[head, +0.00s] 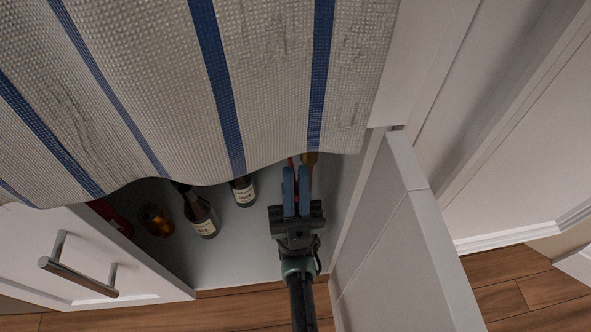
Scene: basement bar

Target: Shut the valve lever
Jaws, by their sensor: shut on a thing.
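My gripper (296,172) reaches into the open cabinet, its two blue fingers pointing toward the back. It is shut on a thin red piece, which looks like the valve lever (291,161) and shows only in part at the fingertips. A small brass-coloured part (311,158), probably of the valve, shows just beyond the fingertips on the right. The rest of the valve is hidden under the hanging cloth and behind my fingers, so I cannot tell the lever's angle.
A striped cloth (180,80) hangs over the cabinet top. Dark bottles (202,215) (243,190) and an amber jar (155,220) stand left of my gripper. The open right door (400,255) is close on the right; the left door (90,265) has a metal handle.

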